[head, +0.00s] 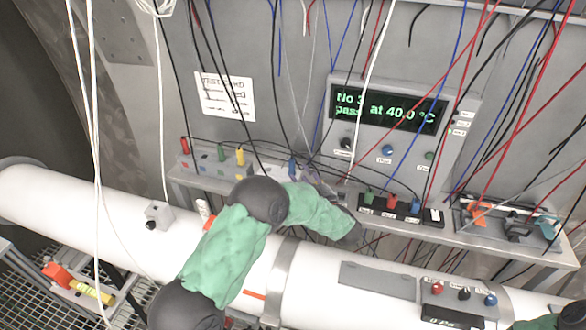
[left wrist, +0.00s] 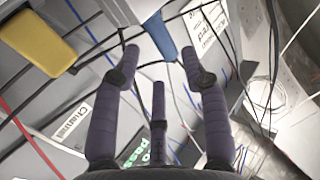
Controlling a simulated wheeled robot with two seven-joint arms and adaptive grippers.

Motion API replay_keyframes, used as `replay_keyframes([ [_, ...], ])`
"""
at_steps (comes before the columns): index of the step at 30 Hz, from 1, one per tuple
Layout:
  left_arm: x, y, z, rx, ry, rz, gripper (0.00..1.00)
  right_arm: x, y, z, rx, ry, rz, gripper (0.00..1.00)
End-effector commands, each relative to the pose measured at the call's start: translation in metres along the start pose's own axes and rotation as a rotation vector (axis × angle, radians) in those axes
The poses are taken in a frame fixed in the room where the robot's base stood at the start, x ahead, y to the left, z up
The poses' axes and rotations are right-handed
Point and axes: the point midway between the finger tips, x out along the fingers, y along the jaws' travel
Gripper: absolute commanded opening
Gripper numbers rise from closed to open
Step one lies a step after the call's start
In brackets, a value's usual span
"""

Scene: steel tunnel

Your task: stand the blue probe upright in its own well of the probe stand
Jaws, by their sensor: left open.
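In the left wrist view the blue probe (left wrist: 159,36) lies just beyond the fingertips, between the two outer fingers. My left gripper (head: 314,179) is partly hidden behind its own green-sleeved forearm; the left wrist view shows its three fingers (left wrist: 160,63) spread, empty and apart from the probe. My right gripper is out of view.
Many loose wires hang across the shelf (head: 510,242) and panel. The display (head: 387,105) reads "No 3 pass at 40.0 °C". A thick white pipe (head: 90,210) runs in front. A tray of orange and blue pieces (head: 505,220) stands on the right.

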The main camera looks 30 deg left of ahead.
Motion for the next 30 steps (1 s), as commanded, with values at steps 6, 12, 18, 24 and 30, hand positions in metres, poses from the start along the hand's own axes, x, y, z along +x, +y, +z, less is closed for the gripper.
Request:
replay_keyframes([
  [6,0.018,0.0,0.0,0.001,0.0,0.0,0.44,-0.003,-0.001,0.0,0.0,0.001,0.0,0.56],
  [12,0.031,-0.001,-0.002,0.002,0.001,-0.001,0.44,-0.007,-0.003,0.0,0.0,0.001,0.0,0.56],
  [18,0.059,-0.001,-0.004,0.001,0.0,-0.003,0.44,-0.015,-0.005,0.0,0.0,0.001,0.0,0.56],
  [24,0.07,0.0,-0.004,0.001,0.001,0.001,0.44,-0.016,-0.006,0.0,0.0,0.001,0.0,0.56],
  [30,0.07,0.0,-0.003,0.001,0.001,0.001,0.24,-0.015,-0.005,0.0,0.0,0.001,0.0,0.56],
])
